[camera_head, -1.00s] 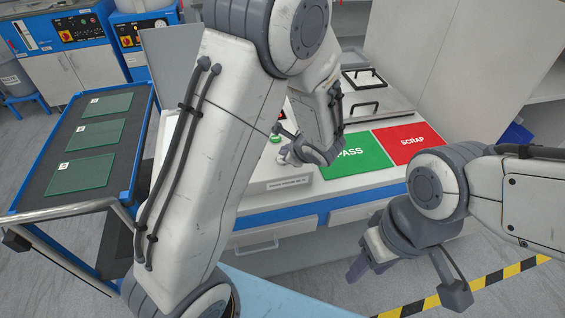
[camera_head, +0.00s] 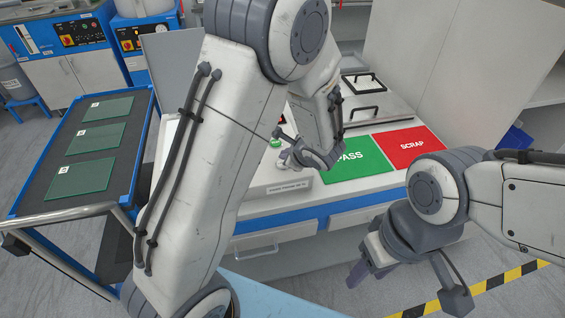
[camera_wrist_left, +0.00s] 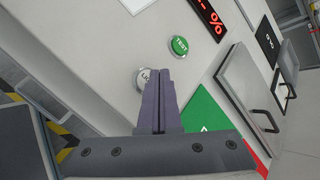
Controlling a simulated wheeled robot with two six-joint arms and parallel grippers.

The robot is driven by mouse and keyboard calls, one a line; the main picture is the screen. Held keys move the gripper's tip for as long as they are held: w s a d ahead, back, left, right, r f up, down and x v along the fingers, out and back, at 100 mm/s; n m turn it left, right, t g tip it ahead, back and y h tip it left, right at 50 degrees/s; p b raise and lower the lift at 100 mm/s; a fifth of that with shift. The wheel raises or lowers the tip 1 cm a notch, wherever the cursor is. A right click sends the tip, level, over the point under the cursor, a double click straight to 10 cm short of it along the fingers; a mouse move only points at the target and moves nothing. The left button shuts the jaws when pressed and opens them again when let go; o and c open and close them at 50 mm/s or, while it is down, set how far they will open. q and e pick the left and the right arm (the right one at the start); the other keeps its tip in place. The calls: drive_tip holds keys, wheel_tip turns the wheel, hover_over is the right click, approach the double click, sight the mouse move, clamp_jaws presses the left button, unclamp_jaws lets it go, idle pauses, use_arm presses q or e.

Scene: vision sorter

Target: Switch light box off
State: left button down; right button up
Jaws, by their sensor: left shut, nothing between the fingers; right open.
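The light box is the pale casing (camera_head: 262,182) on the bench, largely hidden behind my left arm. In the left wrist view its light grey top (camera_wrist_left: 85,45) carries a round silver-rimmed button (camera_wrist_left: 141,76) and a green TEST button (camera_wrist_left: 179,45). My left gripper (camera_wrist_left: 160,77) is shut and empty. Its fingertips overlap the right side of the silver button in that view; I cannot tell whether they touch it. In the head view the left gripper (camera_head: 284,157) is low over the box top. My right gripper (camera_head: 402,288) is open and empty, in front of the bench.
A lidded unit with a black handle (camera_wrist_left: 252,85) stands beside the buttons. A blue cart (camera_head: 128,160) with glass plates is at left.

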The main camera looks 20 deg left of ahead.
use_arm(q)
drive_tip(key=shift+f, duration=0.1)
idle(0.8)
drive_tip(key=shift+f+b, duration=0.3)
drive_tip(key=shift+b, duration=0.35)
drive_tip(key=shift+f+b, duration=0.45)
drive_tip(key=shift+b, duration=0.1)
idle(0.4)
idle(0.3)
drive_tip(key=shift+r+p, duration=0.55)
drive_tip(key=shift+r, duration=0.3)
drive_tip(key=shift+r+p, duration=1.85)
drive_tip(key=shift+r, duration=0.7)
